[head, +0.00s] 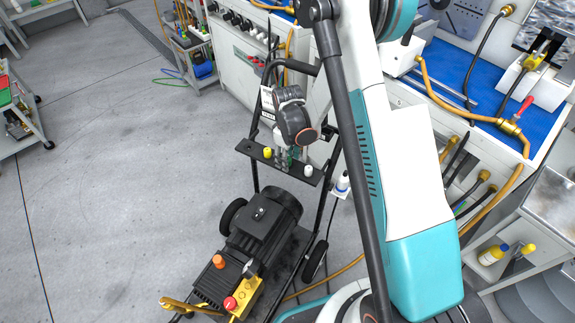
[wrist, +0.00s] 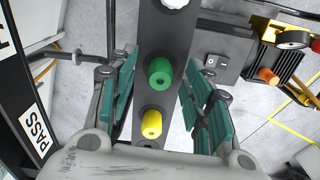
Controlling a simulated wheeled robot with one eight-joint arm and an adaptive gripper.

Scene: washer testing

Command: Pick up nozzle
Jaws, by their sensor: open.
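Several small nozzles stand in a row on a dark bracket plate (head: 252,149) on the frame of a wheeled cart. In the wrist view the plate (wrist: 167,35) runs up the middle, with a green nozzle (wrist: 160,74), a yellow nozzle (wrist: 152,122) and a white nozzle (wrist: 174,3) on it. The head view also shows the yellow nozzle (head: 267,152) and the white nozzle (head: 308,170); my gripper largely hides the green one. My gripper (head: 284,156) is open above the plate. In the wrist view its teal-padded fingers (wrist: 159,85) stand on both sides of the green nozzle, apart from it.
A black motor pump (head: 264,225) with orange and red knobs sits low on the cart. The cart's black handle frame (head: 324,215) rises close to my gripper. A workbench with a blue top (head: 475,85) and hoses stands at right.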

